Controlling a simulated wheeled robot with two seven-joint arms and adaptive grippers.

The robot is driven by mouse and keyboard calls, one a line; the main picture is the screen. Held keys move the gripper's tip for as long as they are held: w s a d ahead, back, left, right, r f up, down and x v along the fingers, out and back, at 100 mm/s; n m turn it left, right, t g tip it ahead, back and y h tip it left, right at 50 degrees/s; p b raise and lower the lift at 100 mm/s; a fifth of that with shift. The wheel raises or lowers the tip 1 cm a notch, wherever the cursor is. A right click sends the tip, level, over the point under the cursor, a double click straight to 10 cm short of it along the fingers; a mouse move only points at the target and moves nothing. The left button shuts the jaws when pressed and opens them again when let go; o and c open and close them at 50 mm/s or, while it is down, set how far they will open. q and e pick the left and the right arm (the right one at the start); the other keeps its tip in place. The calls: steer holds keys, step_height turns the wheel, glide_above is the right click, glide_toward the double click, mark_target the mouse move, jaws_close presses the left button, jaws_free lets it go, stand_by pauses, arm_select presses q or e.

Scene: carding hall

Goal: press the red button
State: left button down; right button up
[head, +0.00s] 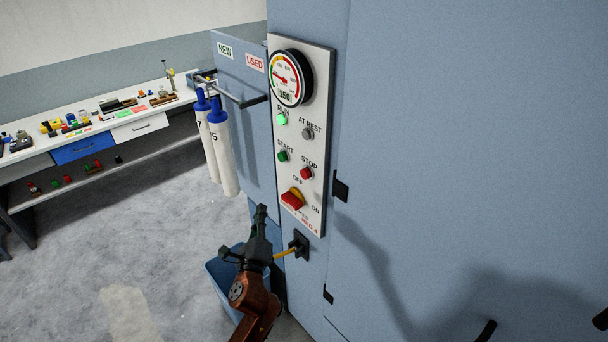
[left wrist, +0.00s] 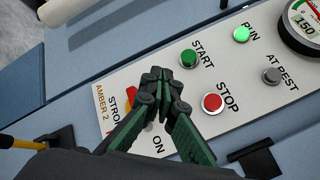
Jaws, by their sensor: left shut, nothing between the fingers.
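The red button (head: 307,173), labelled STOP, is on the white control panel (head: 316,130) of the blue machine. In the left wrist view the red button (left wrist: 212,103) shows uncovered, to the right of the fingertips. My right gripper does not show.
The panel also has a red and yellow rotary switch (head: 293,199), a lit green RUN lamp (head: 281,119), a grey AT REST lamp (head: 308,133) and a gauge (head: 290,78). White cylinders (head: 222,150) hang left of it. A blue bin (head: 222,275) stands below.

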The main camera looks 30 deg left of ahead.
mark_target(306, 174)
arm_select(q)
steer(key=w+d+r+m+t, duration=0.2)
steer(key=d+r+m, duration=0.1)
steer(key=r+m, duration=0.2)
steer(key=shift+r+t, duration=0.4)
steer(key=shift+r, duration=0.55)
steer(key=shift+w, duration=0.1)
steer(key=w+d+b, duration=0.2)
steer(key=w+d, duration=0.1)
steer(key=w, duration=0.5)
steer(key=shift+d, duration=0.15)
steer(key=shift+w, duration=0.15)
stand_by(0.4)
